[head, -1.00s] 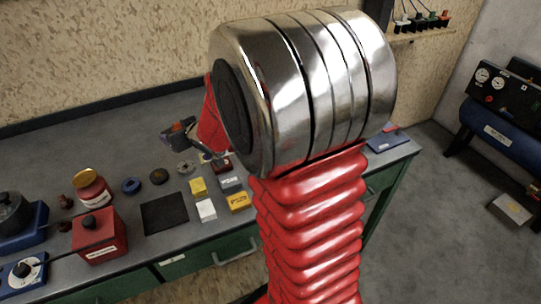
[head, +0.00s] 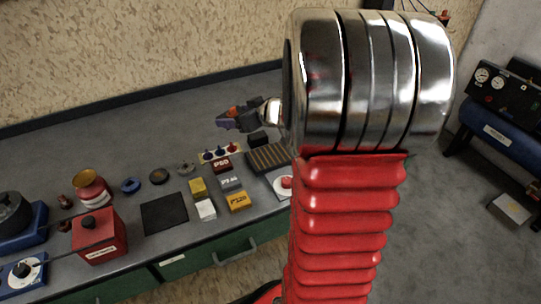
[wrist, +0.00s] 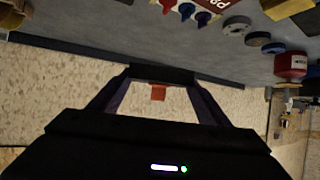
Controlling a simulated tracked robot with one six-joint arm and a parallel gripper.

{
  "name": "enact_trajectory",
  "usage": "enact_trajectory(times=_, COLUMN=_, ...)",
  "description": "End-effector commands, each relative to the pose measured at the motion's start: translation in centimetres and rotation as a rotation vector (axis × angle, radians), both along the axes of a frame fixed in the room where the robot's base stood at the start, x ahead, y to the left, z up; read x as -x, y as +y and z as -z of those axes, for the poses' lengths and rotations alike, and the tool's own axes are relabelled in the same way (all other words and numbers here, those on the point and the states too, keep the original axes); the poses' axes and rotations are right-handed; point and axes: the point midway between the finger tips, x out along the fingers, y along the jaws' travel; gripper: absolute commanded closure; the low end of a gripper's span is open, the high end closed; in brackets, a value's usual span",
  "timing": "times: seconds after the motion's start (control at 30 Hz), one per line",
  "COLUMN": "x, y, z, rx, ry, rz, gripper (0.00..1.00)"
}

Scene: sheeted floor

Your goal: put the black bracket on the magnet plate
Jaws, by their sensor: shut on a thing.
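My gripper (head: 226,124) is above the back of the bench, pointing left in the head view. In the wrist view the black bracket (wrist: 160,74) shows as a dark bar across the fingertips, and my gripper is shut on it. Its full shape is hard to make out. A small orange-red patch shows just beside it. The magnet plate (head: 262,160) appears to be the striped dark block on the bench, below and right of my gripper in the head view. My arm hides part of its right side. I cannot make it out in the wrist view.
A black block (head: 258,140) stands just behind the striped plate. A red push-button (head: 286,182) is in front. A black mat (head: 165,214) lies bare.

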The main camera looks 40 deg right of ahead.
Motion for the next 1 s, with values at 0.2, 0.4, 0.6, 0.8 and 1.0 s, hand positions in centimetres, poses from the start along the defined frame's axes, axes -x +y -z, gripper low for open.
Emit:
enact_trajectory(times=0.2, x=3.6, y=-3.1, z=0.5, rx=-0.001, ry=0.000, rz=-0.014, gripper=0.59)
enact_trajectory(times=0.4, x=7.0, y=-5.2, z=1.3, rx=0.000, ry=0.000, rz=-0.027, gripper=0.59)
enact_trajectory(times=0.6, x=9.3, y=-6.2, z=1.8, rx=-0.001, ry=0.000, rz=-0.037, gripper=0.59)
enact_trajectory(times=0.8, x=9.7, y=-6.4, z=1.9, rx=0.000, ry=-0.001, rz=-0.040, gripper=0.59)
enact_trajectory(times=1.0, x=9.6, y=-6.4, z=1.9, rx=0.000, ry=-0.001, rz=-0.040, gripper=0.59)
